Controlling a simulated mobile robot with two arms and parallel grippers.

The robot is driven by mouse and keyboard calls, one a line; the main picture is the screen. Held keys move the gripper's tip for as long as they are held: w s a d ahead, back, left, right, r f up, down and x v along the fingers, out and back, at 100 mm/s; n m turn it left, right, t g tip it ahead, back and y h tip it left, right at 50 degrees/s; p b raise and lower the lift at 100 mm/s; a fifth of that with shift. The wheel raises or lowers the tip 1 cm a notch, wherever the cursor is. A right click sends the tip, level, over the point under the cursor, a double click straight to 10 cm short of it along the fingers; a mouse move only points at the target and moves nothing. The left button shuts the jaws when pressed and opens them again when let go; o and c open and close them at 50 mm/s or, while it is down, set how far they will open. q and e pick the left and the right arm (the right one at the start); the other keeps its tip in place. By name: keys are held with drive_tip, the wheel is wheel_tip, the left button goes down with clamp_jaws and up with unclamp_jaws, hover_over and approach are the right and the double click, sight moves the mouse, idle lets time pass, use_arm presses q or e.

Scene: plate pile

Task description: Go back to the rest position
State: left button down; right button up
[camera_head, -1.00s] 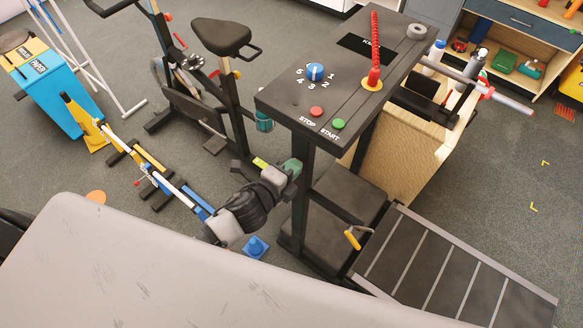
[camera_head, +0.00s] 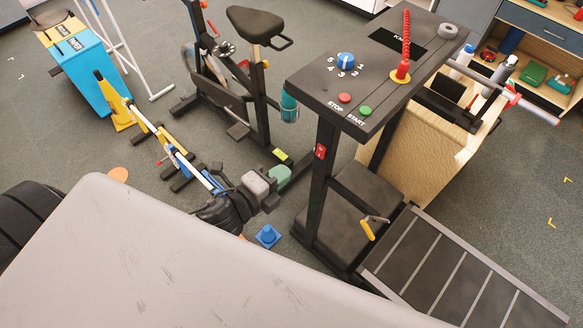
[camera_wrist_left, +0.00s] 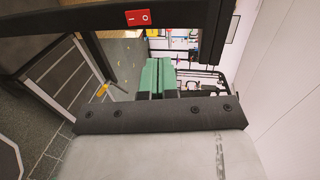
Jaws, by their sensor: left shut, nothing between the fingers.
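My left gripper (camera_head: 281,174) has green fingers and shows in the middle of the head view, just left of the treadmill's dark upright post. Its fingers are together and hold nothing. The green fingers also show shut in the left wrist view (camera_wrist_left: 158,76). The left forearm is partly hidden behind the large grey surface of my own body at the bottom of the head view. My right gripper is not in view.
The black treadmill console (camera_head: 372,72) stands right of my left gripper, its belt (camera_head: 455,270) running to the lower right. An exercise bike (camera_head: 245,100) stands behind. A blue cone (camera_head: 268,236) is on the floor below. Open grey floor (camera_head: 520,210) lies at the right.

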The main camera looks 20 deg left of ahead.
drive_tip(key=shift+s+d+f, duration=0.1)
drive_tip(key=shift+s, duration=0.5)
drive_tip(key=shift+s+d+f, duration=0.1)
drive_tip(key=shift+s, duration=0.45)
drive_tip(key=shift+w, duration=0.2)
